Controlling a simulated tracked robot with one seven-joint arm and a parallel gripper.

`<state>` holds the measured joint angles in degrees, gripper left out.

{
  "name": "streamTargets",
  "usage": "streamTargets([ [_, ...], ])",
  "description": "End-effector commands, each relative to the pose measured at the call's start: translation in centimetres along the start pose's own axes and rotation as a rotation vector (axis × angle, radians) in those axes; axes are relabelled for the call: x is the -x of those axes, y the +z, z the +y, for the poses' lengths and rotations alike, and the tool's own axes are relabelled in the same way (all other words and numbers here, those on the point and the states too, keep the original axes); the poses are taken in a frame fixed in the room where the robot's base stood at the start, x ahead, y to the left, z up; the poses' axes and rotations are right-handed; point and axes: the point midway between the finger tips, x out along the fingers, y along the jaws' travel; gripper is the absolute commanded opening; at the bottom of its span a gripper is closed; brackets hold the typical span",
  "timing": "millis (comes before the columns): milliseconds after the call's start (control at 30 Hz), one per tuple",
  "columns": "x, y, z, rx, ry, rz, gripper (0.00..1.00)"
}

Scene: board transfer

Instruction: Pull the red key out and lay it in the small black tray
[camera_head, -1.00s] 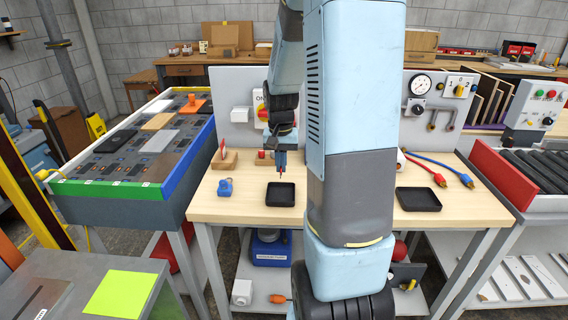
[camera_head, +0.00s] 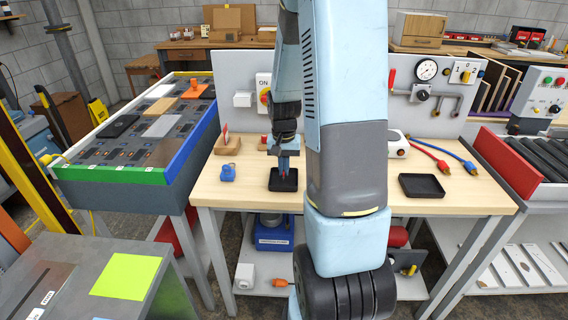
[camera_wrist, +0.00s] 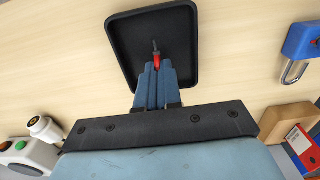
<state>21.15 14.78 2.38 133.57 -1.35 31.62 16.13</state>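My gripper (camera_head: 283,171) is pointed down over the small black tray (camera_head: 272,187), which lies on the wooden bench top. In the wrist view my gripper (camera_wrist: 156,75) is shut on the red key (camera_wrist: 157,62). The key's red part shows between the fingertips and its thin dark shaft sticks out beyond them. Behind it, the black tray (camera_wrist: 119,52) appears empty. The key looks to be within the tray's outline; whether it touches the floor of the tray I cannot tell.
A blue padlock (camera_head: 228,173) lies left of the tray, with a wooden block (camera_head: 228,144) behind it. A second, larger black tray (camera_head: 422,186) lies to the right, beyond my arm. Red and blue cables (camera_head: 437,153) lie behind that tray.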

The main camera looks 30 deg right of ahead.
Motion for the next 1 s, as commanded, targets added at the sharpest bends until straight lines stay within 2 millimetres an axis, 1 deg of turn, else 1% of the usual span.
streamTargets([
  [367,-0.25,0.02,0.01,0.0,0.0,0.0,0.0],
  [400,-0.25,0.02,0.01,0.0,0.0,0.0,0.07],
  [700,-0.25,0.01,0.01,0.0,0.0,0.0,0.34],
  [1000,0.0,0.0,-0.02,0.0,0.0,0.001,0.34],
])
